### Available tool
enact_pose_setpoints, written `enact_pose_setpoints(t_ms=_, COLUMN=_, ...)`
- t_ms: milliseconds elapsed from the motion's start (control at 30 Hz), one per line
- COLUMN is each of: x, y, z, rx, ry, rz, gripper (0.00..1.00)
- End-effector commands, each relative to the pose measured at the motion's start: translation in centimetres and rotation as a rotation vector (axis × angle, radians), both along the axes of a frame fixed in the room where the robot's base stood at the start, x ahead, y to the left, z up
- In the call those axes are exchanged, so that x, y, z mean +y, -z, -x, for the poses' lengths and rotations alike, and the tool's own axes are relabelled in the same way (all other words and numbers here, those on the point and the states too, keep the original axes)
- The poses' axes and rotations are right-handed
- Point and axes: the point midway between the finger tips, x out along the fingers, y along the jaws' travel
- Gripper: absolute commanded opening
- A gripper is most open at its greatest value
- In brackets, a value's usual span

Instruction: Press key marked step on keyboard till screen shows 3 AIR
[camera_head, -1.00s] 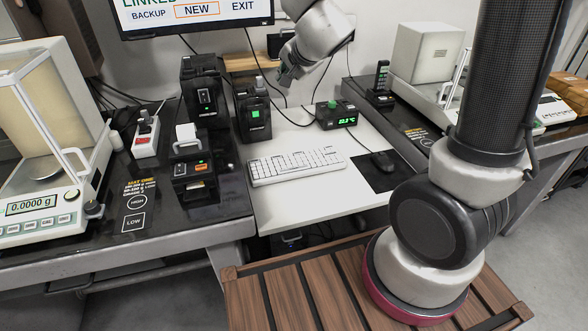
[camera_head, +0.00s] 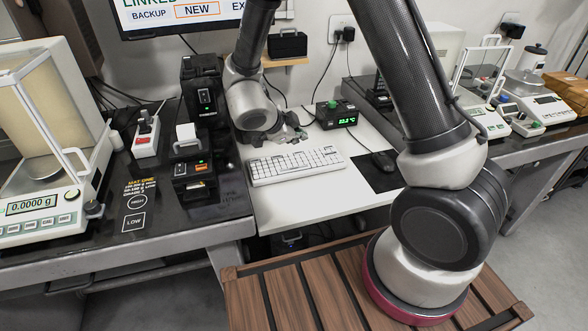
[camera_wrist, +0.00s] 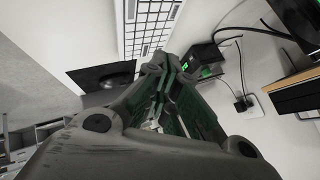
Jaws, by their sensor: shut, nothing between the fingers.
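The white keyboard (camera_head: 296,166) lies on the white desk in the head view. Its key labels are too small to read. It also shows at the top of the wrist view (camera_wrist: 150,22). The screen (camera_head: 185,14) is cut off at the top of the head view and shows BACKUP, NEW in an orange box, and part of EXIT. My gripper (camera_head: 296,133) is just above and behind the keyboard's far edge, apart from it as far as I can tell. In the wrist view its fingers (camera_wrist: 166,68) are together, with nothing between them.
A black box with a green display (camera_head: 337,114) stands behind the keyboard. A mouse (camera_head: 383,161) lies on a black pad to the right. A small printer (camera_head: 192,172) and a balance (camera_head: 40,205) stand on the left table. The desk front (camera_head: 320,198) is clear.

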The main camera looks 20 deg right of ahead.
Motion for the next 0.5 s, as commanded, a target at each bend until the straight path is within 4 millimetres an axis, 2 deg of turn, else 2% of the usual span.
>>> enact_pose_setpoints(t_ms=500, x=0.0, y=6.7, z=0.0, rx=0.003, ry=-0.002, rz=0.001, gripper=0.00)
